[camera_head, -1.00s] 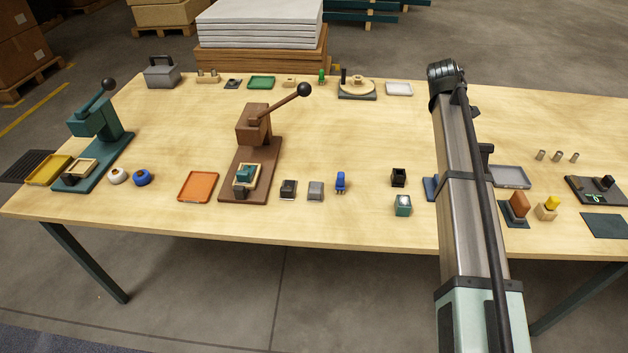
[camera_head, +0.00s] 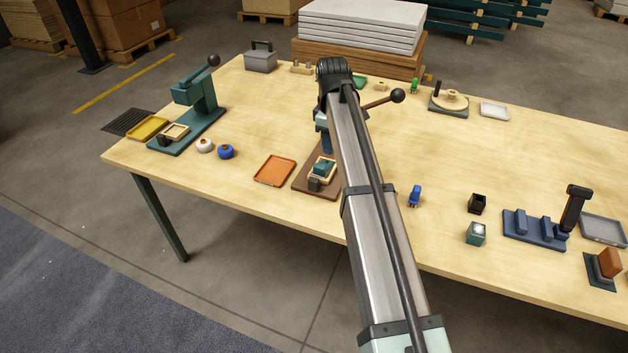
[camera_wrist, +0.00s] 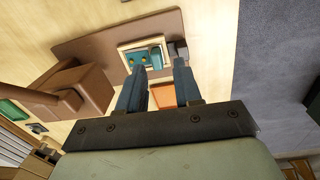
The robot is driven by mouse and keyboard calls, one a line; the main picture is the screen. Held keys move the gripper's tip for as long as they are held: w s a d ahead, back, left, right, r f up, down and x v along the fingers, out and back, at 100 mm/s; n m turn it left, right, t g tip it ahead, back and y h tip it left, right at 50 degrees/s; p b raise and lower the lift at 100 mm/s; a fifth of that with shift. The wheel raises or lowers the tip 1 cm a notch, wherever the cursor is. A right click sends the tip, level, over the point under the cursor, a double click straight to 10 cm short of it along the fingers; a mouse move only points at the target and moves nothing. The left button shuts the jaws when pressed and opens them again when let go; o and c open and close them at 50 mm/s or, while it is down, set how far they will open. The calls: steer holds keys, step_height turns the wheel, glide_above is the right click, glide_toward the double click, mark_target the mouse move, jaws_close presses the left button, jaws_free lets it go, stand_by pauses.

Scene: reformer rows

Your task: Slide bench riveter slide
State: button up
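A brown lever press (camera_head: 300,183), seemingly the bench riveter, stands mid-table; my arm hides much of its upright. At its front is a cream frame slide (camera_head: 325,180) with a teal block (camera_head: 322,167) and a dark knob (camera_head: 314,184). In the wrist view, the cream frame (camera_wrist: 120,55) and dark knob (camera_wrist: 178,48) lie beyond my fingers, over the brown base. My gripper (camera_wrist: 158,66) is open and empty, its two blue fingers apart. In the head view only part of it shows, above the press base. I cannot tell whether it touches anything.
An orange tray (camera_head: 274,170) lies left of the brown press. A teal press (camera_head: 190,120) stands further left. The black-knobbed lever (camera_head: 397,96) juts right behind my arm. A blue peg (camera_head: 415,195), black box (camera_head: 477,203) and blue fixture (camera_head: 535,229) stand to the right.

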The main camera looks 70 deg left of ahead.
glide_above(314, 179)
steer(key=shift+n, duration=0.4)
step_height(314, 179, down, 14)
steer(key=shift+s+d+r, duration=0.1)
steer(key=shift+c, duration=0.3)
jaws_close()
